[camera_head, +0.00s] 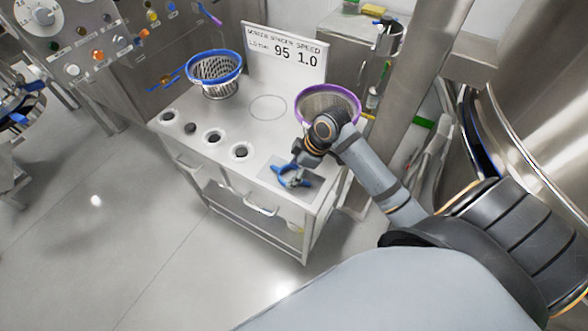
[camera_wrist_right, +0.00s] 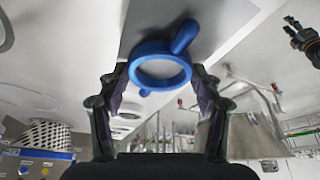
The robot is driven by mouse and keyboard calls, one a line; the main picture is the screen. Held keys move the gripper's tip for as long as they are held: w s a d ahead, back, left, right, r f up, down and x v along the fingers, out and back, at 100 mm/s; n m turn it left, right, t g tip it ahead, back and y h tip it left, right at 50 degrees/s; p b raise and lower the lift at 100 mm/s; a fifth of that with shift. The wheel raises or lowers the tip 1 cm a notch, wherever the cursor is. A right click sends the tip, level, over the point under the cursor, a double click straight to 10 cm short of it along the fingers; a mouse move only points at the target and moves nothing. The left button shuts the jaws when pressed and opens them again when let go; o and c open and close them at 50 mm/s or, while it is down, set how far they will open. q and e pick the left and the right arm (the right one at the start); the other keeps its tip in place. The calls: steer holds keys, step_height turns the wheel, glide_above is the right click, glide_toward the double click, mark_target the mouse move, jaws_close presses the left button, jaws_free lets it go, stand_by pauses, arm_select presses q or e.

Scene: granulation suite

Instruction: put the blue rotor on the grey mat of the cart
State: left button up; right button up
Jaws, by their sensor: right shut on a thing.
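The blue rotor (camera_head: 291,176) is a ring with arms, at the front right corner of the cart (camera_head: 235,168). My right gripper (camera_head: 299,168) is shut on it from above. In the right wrist view the rotor's ring (camera_wrist_right: 160,72) sits between the two fingers, with one arm pointing up and right. The grey mat (camera_head: 293,190) lies beneath the rotor and is partly covered by it. I cannot tell whether the rotor touches the mat or hangs just above it. My left gripper is not in view.
Several round holes with dark plugs line the left front. The middle of the top is clear.

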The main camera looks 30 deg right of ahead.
steer(key=o, duration=1.6)
steer(key=shift+o, duration=0.2)
steer(key=shift+s, duration=0.1)
steer(key=v, duration=1.2)
